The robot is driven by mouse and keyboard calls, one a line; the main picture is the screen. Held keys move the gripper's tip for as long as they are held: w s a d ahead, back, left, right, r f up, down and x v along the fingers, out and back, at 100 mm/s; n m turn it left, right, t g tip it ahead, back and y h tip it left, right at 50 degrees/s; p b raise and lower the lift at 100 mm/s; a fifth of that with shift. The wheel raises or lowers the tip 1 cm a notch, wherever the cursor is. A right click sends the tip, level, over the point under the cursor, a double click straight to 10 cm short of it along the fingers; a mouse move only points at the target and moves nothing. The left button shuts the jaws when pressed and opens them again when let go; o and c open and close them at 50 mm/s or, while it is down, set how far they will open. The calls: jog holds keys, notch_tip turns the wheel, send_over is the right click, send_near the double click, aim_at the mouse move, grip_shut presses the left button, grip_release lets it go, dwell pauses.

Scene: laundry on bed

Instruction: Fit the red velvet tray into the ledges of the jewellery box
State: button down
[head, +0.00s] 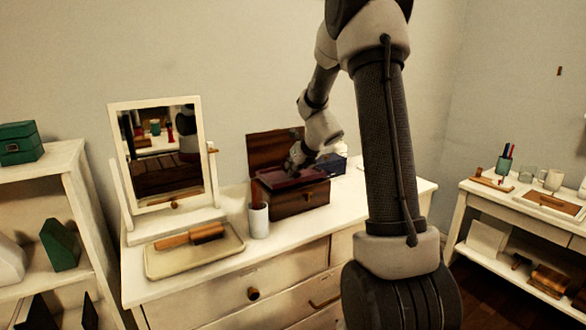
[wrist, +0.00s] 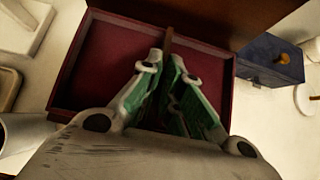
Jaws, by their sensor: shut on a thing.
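The jewellery box (head: 302,200) is dark wood and stands on the white dresser, its lid (head: 272,149) open at the back. The red velvet tray (head: 283,178) shows at the box's open top, partly hidden by my arm. In the wrist view the tray (wrist: 108,65) has a dark red lining and a thin brown upright divider (wrist: 167,42) across its middle. My gripper (wrist: 167,62), with green finger pads, is shut on this divider. In the head view my gripper (head: 293,166) is just above the box. The ledges are hidden, and I cannot tell whether the tray touches them.
A dark blue box (wrist: 270,60) with a knob stands close to the right of the jewellery box. A pale cup (head: 258,220) stands at its front left. A tray with a brush (head: 190,236) and a standing mirror (head: 160,155) are farther left.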

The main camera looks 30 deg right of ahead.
aim_at(293, 177)
jog(key=shift+f, duration=1.4)
jog(key=shift+f, duration=0.35)
jog(key=shift+f, duration=0.6)
jog(key=c, duration=1.5)
grip_release()
jog(key=v, duration=1.2)
